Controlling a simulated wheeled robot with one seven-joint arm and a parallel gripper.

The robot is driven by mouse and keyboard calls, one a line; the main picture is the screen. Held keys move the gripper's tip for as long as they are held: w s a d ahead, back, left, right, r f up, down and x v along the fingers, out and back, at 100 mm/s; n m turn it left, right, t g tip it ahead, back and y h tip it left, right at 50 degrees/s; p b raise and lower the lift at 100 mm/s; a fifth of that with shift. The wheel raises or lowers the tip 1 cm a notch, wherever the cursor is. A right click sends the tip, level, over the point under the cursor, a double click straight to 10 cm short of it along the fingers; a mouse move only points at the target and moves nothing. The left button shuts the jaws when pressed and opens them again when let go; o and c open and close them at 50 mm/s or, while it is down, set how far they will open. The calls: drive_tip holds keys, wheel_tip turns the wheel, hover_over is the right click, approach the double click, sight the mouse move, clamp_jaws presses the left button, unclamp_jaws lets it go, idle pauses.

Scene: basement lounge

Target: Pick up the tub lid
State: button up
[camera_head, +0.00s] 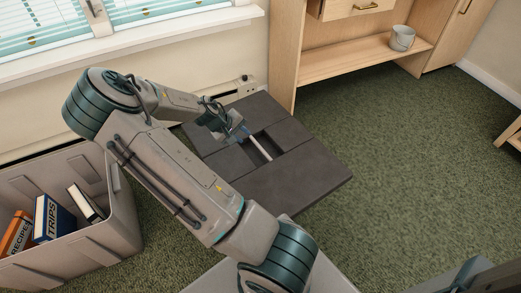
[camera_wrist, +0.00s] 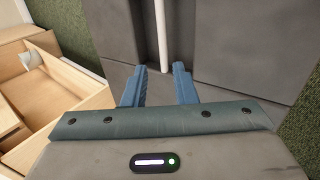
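The tub lid (camera_head: 290,182) is a dark grey square slab with a recess, lying beyond my arm in the head view. A thin white bar handle (camera_head: 259,148) runs across the recess. I cannot tell whether the fingers touch the lid (camera_wrist: 240,45). My arm hides part of the lid's left side in the head view.
A grey open tub (camera_head: 122,215) with several books stands at the left. A wooden shelf unit (camera_head: 345,62) holding a grey cup (camera_head: 402,38) stands behind. A wall and window (camera_head: 50,30) are at the back left. Green carpet (camera_head: 420,150) is clear to the right.

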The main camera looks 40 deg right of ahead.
drive_tip(key=b, duration=0.2)
hover_over(259, 147)
drive_tip(key=a, duration=0.3)
drive_tip(key=f, duration=0.6)
drive_tip(key=shift+w+f, duration=0.25)
drive_tip(key=shift+f, duration=0.05)
drive_tip(key=b+x, duration=0.2)
drive_tip(key=x, duration=0.3)
drive_tip(key=shift+a+f+b, duration=0.1)
drive_tip(key=shift+f+b, duration=0.1)
drive_tip(key=shift+b, duration=0.15)
drive_tip(key=shift+r, duration=0.1)
clamp_jaws()
